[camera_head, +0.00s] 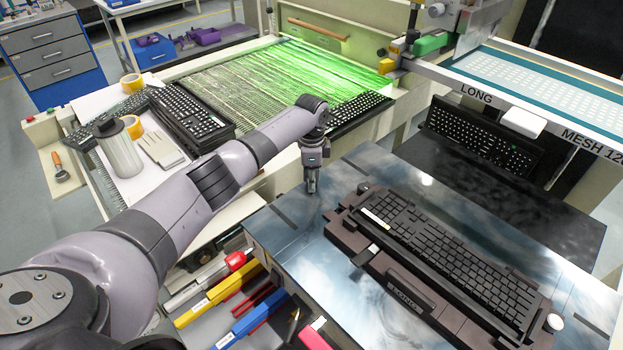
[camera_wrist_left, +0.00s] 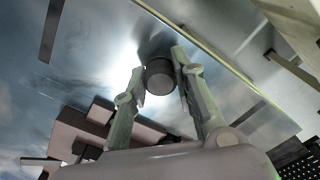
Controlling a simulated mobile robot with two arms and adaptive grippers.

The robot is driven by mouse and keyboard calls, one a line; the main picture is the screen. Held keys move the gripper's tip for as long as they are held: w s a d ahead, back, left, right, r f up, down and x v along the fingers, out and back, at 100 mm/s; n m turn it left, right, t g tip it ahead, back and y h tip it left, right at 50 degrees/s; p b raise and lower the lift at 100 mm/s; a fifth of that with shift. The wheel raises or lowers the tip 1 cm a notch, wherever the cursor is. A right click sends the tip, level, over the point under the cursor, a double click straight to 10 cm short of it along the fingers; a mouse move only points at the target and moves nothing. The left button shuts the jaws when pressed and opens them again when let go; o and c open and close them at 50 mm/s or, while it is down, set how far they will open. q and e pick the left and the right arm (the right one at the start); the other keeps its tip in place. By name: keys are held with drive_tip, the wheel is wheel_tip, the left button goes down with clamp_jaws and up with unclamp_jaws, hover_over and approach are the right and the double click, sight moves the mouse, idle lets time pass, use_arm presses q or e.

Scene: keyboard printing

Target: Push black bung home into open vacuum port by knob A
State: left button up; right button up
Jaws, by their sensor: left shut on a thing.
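My left gripper (camera_head: 312,188) points down over the shiny metal table, left of the keyboard fixture's far-left corner. It also shows in the left wrist view (camera_wrist_left: 159,72), with both fingers shut on the black bung (camera_wrist_left: 160,80), a short dark cylinder. The bung is at the fingertips, close to the table surface; I cannot tell if it touches. A dark knob (camera_head: 363,188) stands at the far-left corner of the fixture; no letter A is readable on it. I cannot make out the open vacuum port. My right gripper is not in view.
The dark fixture (camera_head: 408,292) holds a black keyboard (camera_head: 450,245) on the metal table (camera_head: 290,232). A white knob (camera_head: 555,322) is at its near-right end. A screen frame (camera_head: 500,102) stands at back right.

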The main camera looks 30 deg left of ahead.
use_arm(q)
drive_tip(key=shift+s+f, duration=0.25)
drive_tip(key=shift+f, duration=0.15)
drive_tip(key=o, duration=1)
drive_tip(key=shift+w+f, duration=0.1)
drive_tip(key=shift+w, duration=0.1)
drive_tip(key=shift+r+p, duration=0.3)
drive_tip(key=shift+r, duration=0.2)
wheel_tip(320, 180, up, 7)
drive_tip(key=p, duration=0.6)
drive_tip(key=shift+f, duration=0.2)
drive_tip(key=shift+f, duration=0.1)
